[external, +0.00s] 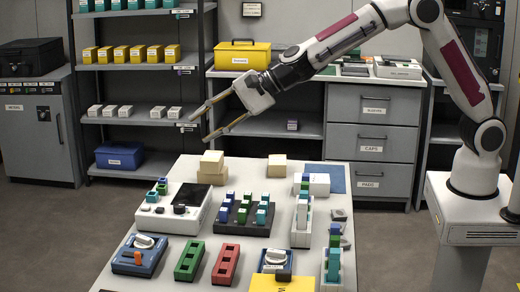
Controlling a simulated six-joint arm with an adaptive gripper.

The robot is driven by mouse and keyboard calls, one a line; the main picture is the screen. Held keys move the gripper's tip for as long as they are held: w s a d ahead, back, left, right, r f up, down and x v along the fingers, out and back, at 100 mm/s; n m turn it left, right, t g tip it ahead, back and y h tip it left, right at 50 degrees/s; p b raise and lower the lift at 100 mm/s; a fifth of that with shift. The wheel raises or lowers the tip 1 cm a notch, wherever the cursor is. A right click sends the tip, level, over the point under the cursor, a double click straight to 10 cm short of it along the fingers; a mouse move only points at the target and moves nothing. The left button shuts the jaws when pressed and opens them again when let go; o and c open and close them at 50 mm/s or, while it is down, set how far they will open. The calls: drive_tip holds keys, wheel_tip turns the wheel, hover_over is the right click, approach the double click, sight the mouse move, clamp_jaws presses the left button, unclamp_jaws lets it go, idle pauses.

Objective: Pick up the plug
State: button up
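Several small blue, green and teal pieces that look like plugs stand in a dark rack (228,222) mid-table. One teal piece (262,216) stands at the rack's right side. More such pieces stand on a white holder (302,234) to the right and on a white device (153,217) to the left. I cannot tell which one is the plug. My gripper (197,130) is open and empty, its two long yellowish fingers spread. It is in the air above the table's far left end, apart from all the pieces.
Wooden blocks (212,162) stand at the table's far end. A blue box with a white knob (138,256), a green tray (190,261), a red tray (226,265) and a yellow block (282,284) are nearer. Shelves and drawers (374,128) stand behind.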

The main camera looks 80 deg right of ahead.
drive_tip(key=w+d+f+m+h, duration=0.4)
drive_tip(key=w+d+f+m, duration=0.25)
drive_tip(key=m, duration=0.35)
drive_tip(key=m+g+h, duration=0.3)
drive_tip(key=m+g, duration=0.8)
drive_tip(key=m, duration=1.4)
approach(248, 193)
drive_tip(key=shift+x, duration=0.85)
drive_tip(key=shift+d+f, duration=0.1)
drive_tip(key=shift+x, duration=1.2)
drive_tip(key=shift+f, duration=0.15)
